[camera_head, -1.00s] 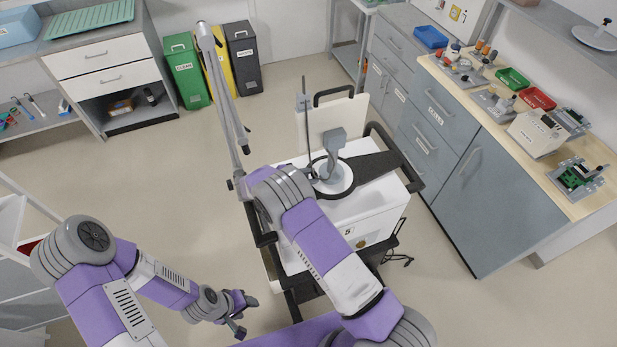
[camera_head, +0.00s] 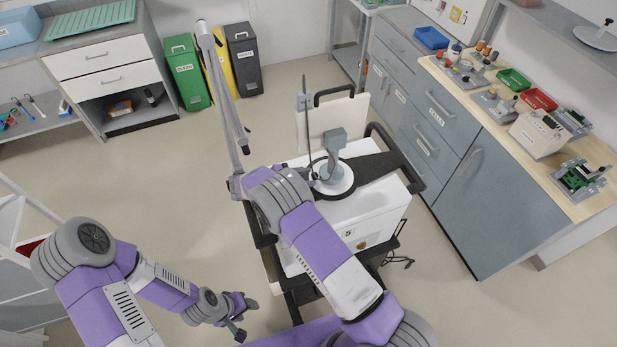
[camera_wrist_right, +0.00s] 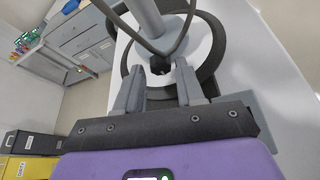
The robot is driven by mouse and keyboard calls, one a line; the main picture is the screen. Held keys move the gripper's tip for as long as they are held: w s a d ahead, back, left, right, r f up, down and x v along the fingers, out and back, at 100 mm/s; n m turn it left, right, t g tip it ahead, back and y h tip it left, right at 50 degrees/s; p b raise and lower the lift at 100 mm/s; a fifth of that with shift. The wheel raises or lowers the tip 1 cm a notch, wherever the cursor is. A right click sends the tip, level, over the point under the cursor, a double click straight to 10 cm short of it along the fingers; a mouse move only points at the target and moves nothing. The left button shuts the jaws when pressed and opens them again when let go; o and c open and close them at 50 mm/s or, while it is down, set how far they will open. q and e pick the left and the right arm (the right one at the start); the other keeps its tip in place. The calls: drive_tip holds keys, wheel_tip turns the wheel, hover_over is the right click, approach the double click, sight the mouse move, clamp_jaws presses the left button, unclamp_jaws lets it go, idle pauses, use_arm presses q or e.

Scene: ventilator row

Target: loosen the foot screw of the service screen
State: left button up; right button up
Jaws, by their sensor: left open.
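The service screen (camera_head: 338,118) is a pale upright panel at the back of the white ventilator cart (camera_head: 380,205). Its grey stand (camera_head: 333,150) rises from a round, dark-rimmed white foot (camera_head: 340,184). In the right wrist view, a small dark foot screw (camera_wrist_right: 160,66) shows low on the stand, just beyond my fingertips. My right gripper (camera_wrist_right: 159,88) is open, with its two fingers either side of the line to the screw; I cannot tell whether they touch it. In the head view my right arm hides this gripper. My left gripper (camera_head: 241,318) is open and empty, low beside the cart.
A jointed pale arm (camera_head: 222,90) rises on the cart's left side. Black rails (camera_head: 396,155) edge the cart. A workbench (camera_head: 560,190) with parts stands at the right; bins (camera_head: 243,60) stand at the back. The floor left of the cart is clear.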

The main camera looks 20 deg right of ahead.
drive_tip(key=v, duration=0.6)
drive_tip(key=shift+b, duration=0.4)
